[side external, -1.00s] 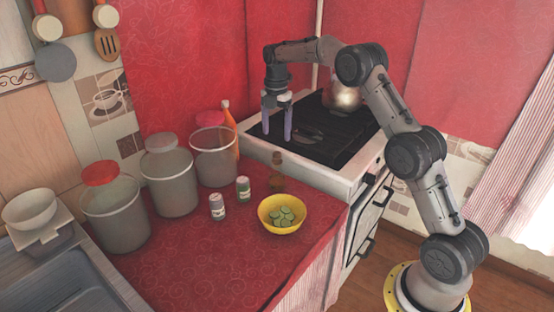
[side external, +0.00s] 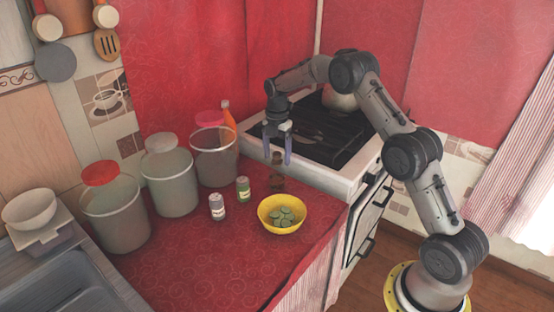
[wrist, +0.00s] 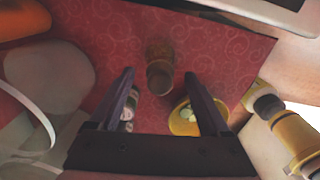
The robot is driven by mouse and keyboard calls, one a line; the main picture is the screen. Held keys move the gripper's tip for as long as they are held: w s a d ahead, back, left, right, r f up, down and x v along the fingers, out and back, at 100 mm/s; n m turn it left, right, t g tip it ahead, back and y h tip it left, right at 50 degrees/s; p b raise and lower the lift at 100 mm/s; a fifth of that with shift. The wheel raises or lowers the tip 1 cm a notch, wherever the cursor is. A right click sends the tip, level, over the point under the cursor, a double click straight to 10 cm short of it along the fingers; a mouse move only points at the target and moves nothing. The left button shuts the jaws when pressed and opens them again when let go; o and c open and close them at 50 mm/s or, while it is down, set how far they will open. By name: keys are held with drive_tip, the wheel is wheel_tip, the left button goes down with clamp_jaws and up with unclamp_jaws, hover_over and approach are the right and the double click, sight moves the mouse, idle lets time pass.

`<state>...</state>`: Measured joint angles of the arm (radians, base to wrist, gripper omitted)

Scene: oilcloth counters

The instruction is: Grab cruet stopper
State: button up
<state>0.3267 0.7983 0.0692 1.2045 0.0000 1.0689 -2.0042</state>
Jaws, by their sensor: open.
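The brown cruet (side external: 277,184) stands upright on the red counter, close to the stove's corner. Its stopper (side external: 277,157) appears at the top, small and the same brown, so I cannot clearly tell where it ends. My gripper (side external: 277,162) points down over the cruet, with its two purple-grey fingers apart on either side of the top. In the wrist view, the cruet (wrist: 160,52) shows between and slightly beyond the open fingertips, with its round top (wrist: 160,77) facing the camera. I see no contact with the fingers.
Several large clear containers stand left. The stove (side external: 340,185) is behind right. The front counter is clear.

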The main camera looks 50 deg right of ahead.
clamp_jaws()
drive_tip(key=shift+r, duration=0.2)
